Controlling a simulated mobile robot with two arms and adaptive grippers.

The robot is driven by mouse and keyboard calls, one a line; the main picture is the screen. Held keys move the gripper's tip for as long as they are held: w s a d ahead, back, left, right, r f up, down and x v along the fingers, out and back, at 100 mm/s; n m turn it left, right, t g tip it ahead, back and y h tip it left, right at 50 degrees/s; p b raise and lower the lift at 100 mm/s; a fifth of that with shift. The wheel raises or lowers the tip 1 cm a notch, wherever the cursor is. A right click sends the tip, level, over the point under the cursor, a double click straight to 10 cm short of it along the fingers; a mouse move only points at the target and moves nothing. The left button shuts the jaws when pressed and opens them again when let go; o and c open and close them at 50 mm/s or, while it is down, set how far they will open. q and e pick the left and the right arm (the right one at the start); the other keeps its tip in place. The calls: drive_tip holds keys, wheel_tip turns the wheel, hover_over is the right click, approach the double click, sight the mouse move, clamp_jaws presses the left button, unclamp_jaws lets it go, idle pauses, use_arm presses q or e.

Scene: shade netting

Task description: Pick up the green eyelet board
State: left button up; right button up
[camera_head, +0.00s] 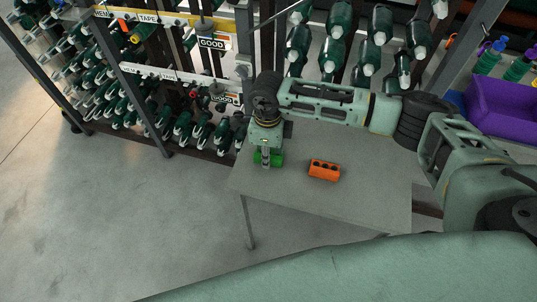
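The green eyelet board (278,158) is at the back left part of the grey table (345,207). It shows as a small bright green block, partly hidden behind my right gripper. My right gripper (265,163), on the arm coming in from the right, points down at the green board and overlaps it in the view. I cannot tell whether its fingers are closed on the board or apart around it, nor whether the board touches the table. My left gripper is not in view.
An orange block with dark holes (324,170) lies on the table right of the green board. A rack of green tools (120,100) stands behind to the left. A purple bin (503,108) is at the far right. The table front is clear.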

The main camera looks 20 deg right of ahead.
clamp_jaws()
idle(0.3)
idle(0.3)
drive_tip(key=shift+r, duration=0.45)
wheel_tip(320, 180, up, 3)
drive_tip(key=shift+w+f+b, duration=0.15)
drive_tip(key=shift+f+b, duration=0.05)
drive_tip(key=shift+b, duration=0.6)
drive_tip(key=s+a+r+b, duration=0.3)
drive_tip(key=s+a+r, duration=0.4)
drive_tip(key=s+r, duration=0.15)
drive_tip(key=s+d+r+n, duration=0.1)
drive_tip(key=d+n, duration=0.4)
drive_tip(key=n, duration=0.6)
drive_tip(key=s+d+r+n, duration=0.1)
drive_tip(key=s+d+n, duration=0.2)
drive_tip(key=n, duration=0.9)
drive_tip(key=d, duration=0.3)
drive_tip(key=shift+s+d+n, duration=0.15)
drive_tip(key=shift+s+n, duration=0.15)
drive_tip(key=shift+s, duration=0.05)
